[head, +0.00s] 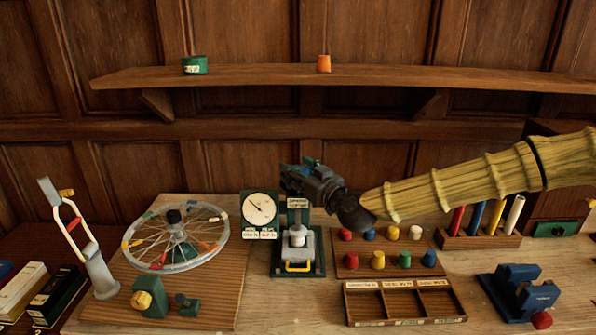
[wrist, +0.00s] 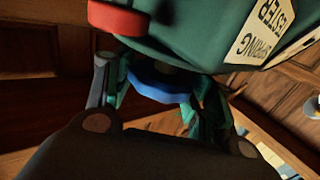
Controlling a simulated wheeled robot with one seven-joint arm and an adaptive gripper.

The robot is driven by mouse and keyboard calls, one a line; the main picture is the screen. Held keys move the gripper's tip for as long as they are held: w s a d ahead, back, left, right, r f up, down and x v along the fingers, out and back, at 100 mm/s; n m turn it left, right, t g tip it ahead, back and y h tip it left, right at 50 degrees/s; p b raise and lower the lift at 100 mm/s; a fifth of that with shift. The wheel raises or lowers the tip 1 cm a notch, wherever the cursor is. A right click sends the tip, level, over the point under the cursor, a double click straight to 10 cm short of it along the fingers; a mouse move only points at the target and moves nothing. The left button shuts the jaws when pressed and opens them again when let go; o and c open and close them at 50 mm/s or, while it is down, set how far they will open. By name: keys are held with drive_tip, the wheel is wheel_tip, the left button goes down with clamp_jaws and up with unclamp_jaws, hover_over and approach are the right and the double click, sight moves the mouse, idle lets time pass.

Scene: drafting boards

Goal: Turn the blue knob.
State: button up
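The spring tester stands mid-bench in the head view, with a green base (head: 318,268) and a label near its top. My gripper (head: 290,180) is at the tester's top, above the label. In the wrist view the tester's green head (wrist: 205,40) fills the top, with a red part at upper left. The blue knob (wrist: 160,88) sits under that head, between the two fingers of my gripper (wrist: 160,100). The fingers straddle it closely, one on each side. I cannot tell whether both touch it. The knob is not clear in the head view.
A round dial gauge (head: 260,207) stands left of the tester, and a spoked wheel (head: 140,240) farther left. A board of coloured pegs (head: 352,270) and a divided tray (head: 404,321) are to the right. A shelf (head: 400,76) runs above.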

drive_tip(key=shift+c, duration=1.1)
drive_tip(key=shift+a+m+t+h, duration=0.1)
drive_tip(key=shift+m+t+h, duration=0.3)
drive_tip(key=shift+h, duration=0.2)
drive_tip(key=shift+m+t+h, duration=0.7)
drive_tip(key=shift+m+h, duration=0.5)
drive_tip(key=shift+h, duration=0.4)
drive_tip(key=m+h, duration=0.2)
drive_tip(key=h, duration=0.1)
drive_tip(key=m+h, duration=0.1)
drive_tip(key=h, duration=0.2)
drive_tip(key=shift+m+t+b, duration=0.3)
drive_tip(key=shift+m+t, duration=0.1)
drive_tip(key=m+g+h, duration=0.1)
drive_tip(key=m+h, duration=0.3)
drive_tip(key=h, duration=0.2)
drive_tip(key=shift+h, duration=0.3)
drive_tip(key=shift+m+g+h, duration=1.9)
drive_tip(key=shift+m+h, duration=0.3)
drive_tip(key=shift+h, duration=0.7)
